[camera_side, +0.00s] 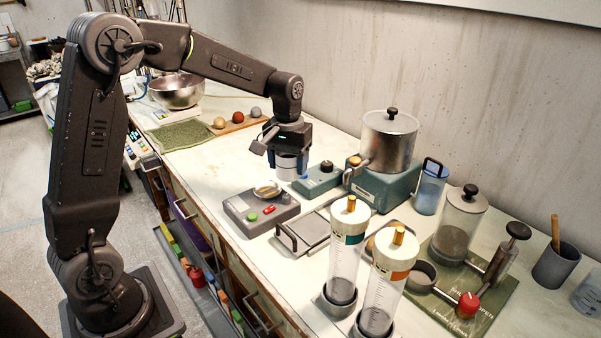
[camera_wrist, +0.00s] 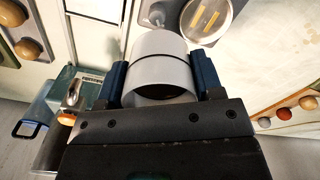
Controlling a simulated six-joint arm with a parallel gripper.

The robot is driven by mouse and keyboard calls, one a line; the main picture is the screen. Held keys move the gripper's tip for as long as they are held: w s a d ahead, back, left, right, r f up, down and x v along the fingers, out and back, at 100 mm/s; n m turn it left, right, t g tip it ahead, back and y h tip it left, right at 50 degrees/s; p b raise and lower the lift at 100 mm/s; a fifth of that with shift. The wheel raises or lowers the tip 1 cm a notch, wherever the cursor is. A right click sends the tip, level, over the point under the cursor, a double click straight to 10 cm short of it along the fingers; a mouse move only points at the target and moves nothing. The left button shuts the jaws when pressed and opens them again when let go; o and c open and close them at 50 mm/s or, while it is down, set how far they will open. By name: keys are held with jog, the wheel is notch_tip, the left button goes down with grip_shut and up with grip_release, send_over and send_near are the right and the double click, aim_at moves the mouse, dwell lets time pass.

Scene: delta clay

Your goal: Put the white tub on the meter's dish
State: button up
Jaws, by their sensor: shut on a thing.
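My gripper (camera_side: 290,158) is shut on the white tub (camera_side: 287,168), which sits upright between the jaws. In the wrist view the tub (camera_wrist: 158,66) fills the space between the two blue fingers, with a dark line around its side. The side view does not show clearly whether its bottom touches the bench. The meter (camera_side: 240,214) is a grey box with a green and a red button, nearer the camera and left of the tub. Its round metal dish (camera_side: 267,190) is on top, apart from the tub; the wrist view shows yellowish strips or reflections in the dish (camera_wrist: 206,18).
Right of the tub are a small teal box (camera_side: 318,182) and a teal heater with a steel pot (camera_side: 390,143). A grey plate (camera_side: 308,231) and two clear cylinders (camera_side: 345,255) stand in front. Coloured balls (camera_side: 237,117) lie behind. Bench between tub and meter looks clear.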

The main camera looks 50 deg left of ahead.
aim_at(268, 191)
jog(key=s+a+r+n, duration=0.1)
jog(key=s+a+n, duration=0.35)
jog(key=n, duration=0.75)
jog(key=shift+w+a+f, duration=0.15)
jog(key=shift+w+f, duration=0.15)
jog(key=shift+f, duration=0.8)
jog(key=shift+w+a+f, duration=0.2)
jog(key=shift+w+f, duration=0.1)
jog(key=shift+f, duration=0.75)
jog(key=shift+w+a+f, duration=0.15)
jog(key=shift+w+f, duration=0.15)
jog(key=shift+f, duration=0.8)
jog(key=shift+f, duration=0.55)
jog(key=o, duration=1.2)
